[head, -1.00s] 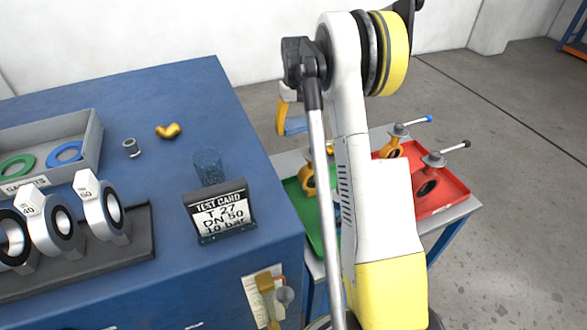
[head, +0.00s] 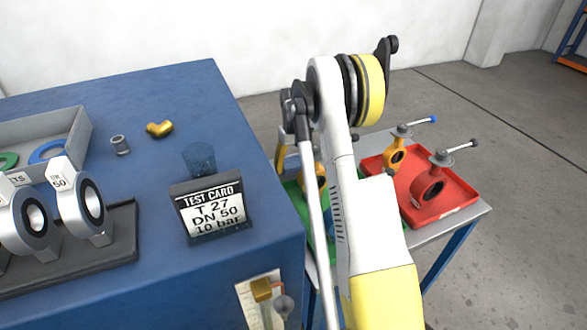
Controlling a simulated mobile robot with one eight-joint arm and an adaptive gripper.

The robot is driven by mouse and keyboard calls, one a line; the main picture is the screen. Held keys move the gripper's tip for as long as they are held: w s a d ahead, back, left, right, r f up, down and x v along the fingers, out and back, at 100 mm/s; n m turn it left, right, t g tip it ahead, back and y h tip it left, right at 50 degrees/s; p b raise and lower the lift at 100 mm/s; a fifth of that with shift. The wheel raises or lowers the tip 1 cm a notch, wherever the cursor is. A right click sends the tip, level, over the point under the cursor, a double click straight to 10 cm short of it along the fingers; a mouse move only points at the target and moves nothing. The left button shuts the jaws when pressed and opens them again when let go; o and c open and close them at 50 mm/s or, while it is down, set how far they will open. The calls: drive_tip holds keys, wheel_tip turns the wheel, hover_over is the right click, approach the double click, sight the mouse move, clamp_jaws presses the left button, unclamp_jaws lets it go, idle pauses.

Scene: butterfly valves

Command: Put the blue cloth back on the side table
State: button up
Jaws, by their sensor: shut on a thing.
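The side table (head: 462,219) is grey-topped with blue legs and stands to the right of the blue bench, partly behind my arm. My gripper (head: 282,150) is mostly hidden behind my arm; only a yellow-orange sliver shows beside the bench's right edge, over the far left part of the side table. It is shut. The blue cloth cannot be made out now; a blue piece showed at the gripper a second ago. Whether the gripper touches the table is hidden.
A red tray (head: 462,190) with valves sits on the side table's right, a green tray (head: 291,189) on its left. The blue bench (head: 130,180) carries a test card (head: 211,212), a glass and rings. Floor at right is clear.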

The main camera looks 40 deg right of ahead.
sight(294, 162)
drive_tip(key=shift+r, duration=0.1)
drive_tip(key=o, duration=0.8)
drive_tip(key=shift+f, duration=0.2)
drive_tip(key=o, duration=0.4)
drive_tip(key=shift+r, duration=0.15)
wheel_tip(294, 162, up, 12)
drive_tip(key=p, duration=0.4)
drive_tip(key=shift+r, duration=0.1)
